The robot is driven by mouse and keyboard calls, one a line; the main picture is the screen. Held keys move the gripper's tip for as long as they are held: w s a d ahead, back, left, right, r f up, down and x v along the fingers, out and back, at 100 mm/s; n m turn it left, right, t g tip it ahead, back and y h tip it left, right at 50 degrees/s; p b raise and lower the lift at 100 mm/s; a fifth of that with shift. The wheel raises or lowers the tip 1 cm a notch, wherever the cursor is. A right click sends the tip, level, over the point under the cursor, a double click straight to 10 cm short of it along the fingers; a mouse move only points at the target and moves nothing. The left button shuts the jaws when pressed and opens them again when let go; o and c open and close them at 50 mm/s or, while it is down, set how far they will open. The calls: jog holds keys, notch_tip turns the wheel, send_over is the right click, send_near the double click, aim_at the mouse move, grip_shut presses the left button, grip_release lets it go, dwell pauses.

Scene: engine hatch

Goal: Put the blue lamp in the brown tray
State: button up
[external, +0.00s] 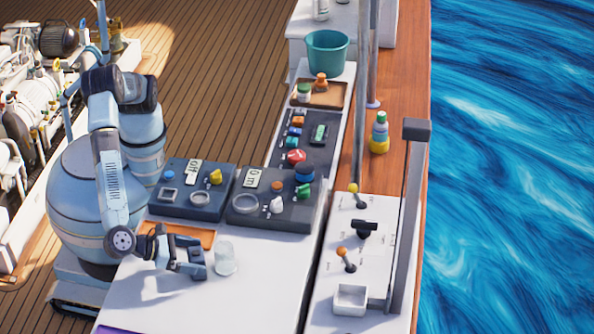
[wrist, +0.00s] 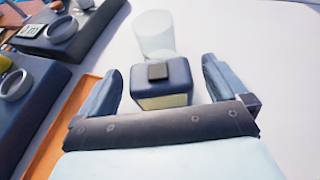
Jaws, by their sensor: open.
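The blue lamp (wrist: 161,82) shows in the wrist view as a dark blue block with a black square on top and a pale lower part. My gripper (wrist: 158,70) is open, with one finger on each side of the lamp; whether either finger touches it I cannot tell. In the external view my gripper (external: 196,259) is low over the white worktop, and the lamp is not clearly visible there. An orange-brown tray (external: 185,235) lies just behind my gripper; its edge (wrist: 66,125) runs along the left in the wrist view.
Dark control panels (external: 192,203) stand behind the tray. Another brown tray (external: 330,99) with small bottles is farther back. The worktop's front right is clear.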

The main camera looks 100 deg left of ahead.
jog(key=shift+w+a+f, duration=0.2)
jog(key=shift+w+f, duration=0.05)
jog(key=shift+w, duration=0.2)
jog(key=c, duration=1.3)
jog(key=shift+r, duration=0.1)
